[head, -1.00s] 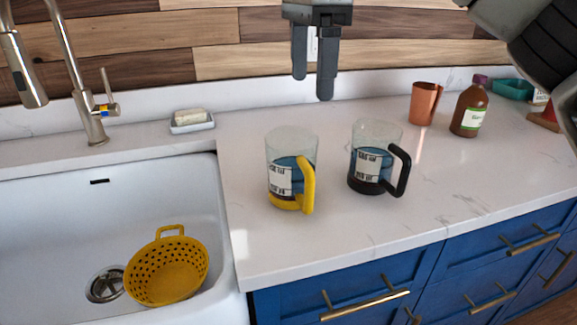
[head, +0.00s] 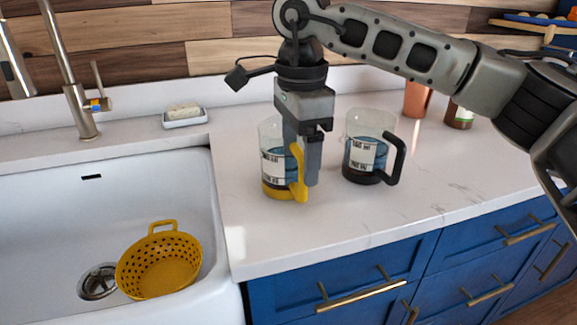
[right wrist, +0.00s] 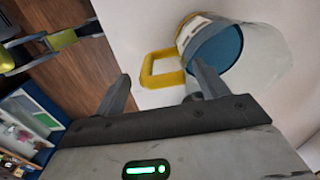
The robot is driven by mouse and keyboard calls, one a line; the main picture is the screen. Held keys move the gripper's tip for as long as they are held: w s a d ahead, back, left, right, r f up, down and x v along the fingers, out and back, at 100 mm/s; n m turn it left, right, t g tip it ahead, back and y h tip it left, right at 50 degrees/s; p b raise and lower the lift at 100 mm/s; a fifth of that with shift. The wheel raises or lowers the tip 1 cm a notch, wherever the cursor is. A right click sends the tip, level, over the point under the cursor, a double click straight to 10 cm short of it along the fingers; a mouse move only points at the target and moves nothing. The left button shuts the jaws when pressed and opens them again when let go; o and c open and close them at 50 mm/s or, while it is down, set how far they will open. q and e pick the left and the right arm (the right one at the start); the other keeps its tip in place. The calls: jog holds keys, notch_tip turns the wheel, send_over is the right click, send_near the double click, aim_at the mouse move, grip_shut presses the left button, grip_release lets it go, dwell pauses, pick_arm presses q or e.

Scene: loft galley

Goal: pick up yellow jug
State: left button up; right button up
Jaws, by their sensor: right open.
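The yellow jug (head: 272,178) stands upright on the white counter. It is clear, with a yellow base and handle, a white label and blue contents. My right gripper (head: 303,172) points down at its handle side, covering part of the jug and handle in the head view. In the right wrist view the jug (right wrist: 222,50) lies at upper right. Its yellow handle (right wrist: 150,70) shows between the two open fingertips (right wrist: 160,80), with a gap on the left finger's side; whether the right finger touches the jug cannot be told. My left gripper is out of view.
A similar jug with a black handle (head: 366,155) stands close to the right of my gripper. A copper cup (head: 416,100) and a brown bottle (head: 458,115) are behind my arm. A sink with a yellow colander (head: 160,265) is at left. The front counter is clear.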

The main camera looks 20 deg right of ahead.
jog(key=shift+f, duration=0.25)
jog(key=c, duration=1.4)
jog(key=shift+r, duration=0.1)
jog(key=shift+r, duration=0.1)
